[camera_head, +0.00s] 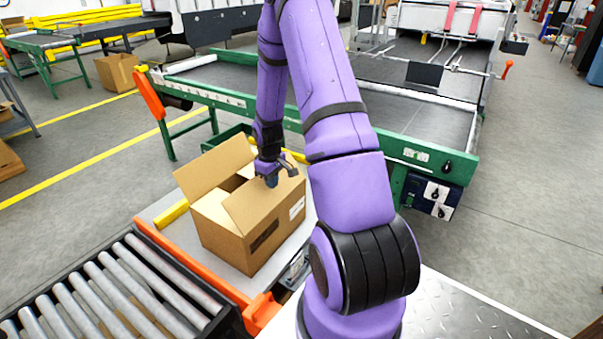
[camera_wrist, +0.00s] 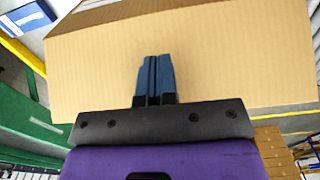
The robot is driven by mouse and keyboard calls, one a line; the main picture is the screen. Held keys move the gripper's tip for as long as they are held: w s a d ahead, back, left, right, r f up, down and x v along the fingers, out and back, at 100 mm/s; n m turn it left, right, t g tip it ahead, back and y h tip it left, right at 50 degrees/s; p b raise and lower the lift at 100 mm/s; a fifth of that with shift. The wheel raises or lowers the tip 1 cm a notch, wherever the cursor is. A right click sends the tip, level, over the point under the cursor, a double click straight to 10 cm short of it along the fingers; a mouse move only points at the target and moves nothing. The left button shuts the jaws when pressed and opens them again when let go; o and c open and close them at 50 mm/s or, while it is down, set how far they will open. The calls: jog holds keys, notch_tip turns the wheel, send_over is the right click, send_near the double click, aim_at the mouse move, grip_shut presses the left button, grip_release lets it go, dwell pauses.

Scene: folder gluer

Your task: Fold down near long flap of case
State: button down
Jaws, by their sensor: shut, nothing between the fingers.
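The open cardboard case (camera_head: 228,241) stands on a grey work surface. One large flap (camera_head: 213,165) stands up at its back left. Another flap (camera_head: 262,203) stands raised on the side towards the right, above the wall with a white label. My gripper (camera_head: 271,182) is shut and empty, with its fingertips at the top edge of that right-hand flap. I cannot tell whether they touch it. In the wrist view my blue fingertips (camera_wrist: 155,62) lie together in front of a broad plain cardboard panel (camera_wrist: 220,60). Part of the case's inside is hidden by the flaps.
A roller conveyor (camera_head: 110,290) with an orange-edged frame runs at the lower left. A green-framed belt table (camera_head: 400,150) stands behind the case. Another cardboard box (camera_head: 117,72) sits on the floor at the upper left. Open floor lies to the right.

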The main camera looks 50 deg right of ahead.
aim_at(261, 183)
jog(key=shift+w, duration=0.1)
jog(key=shift+w+a+f, duration=0.1)
jog(key=shift+w+f, duration=0.15)
jog(key=shift+w, duration=0.3)
jog(key=shift+w+f, duration=0.25)
jog(key=shift+w, duration=0.4)
jog(key=shift+w+f, duration=0.85)
jog(key=shift+w, duration=0.1)
jog(key=shift+a, duration=0.1)
jog(key=shift+w+f, duration=0.65)
jog(key=shift+f, duration=0.25)
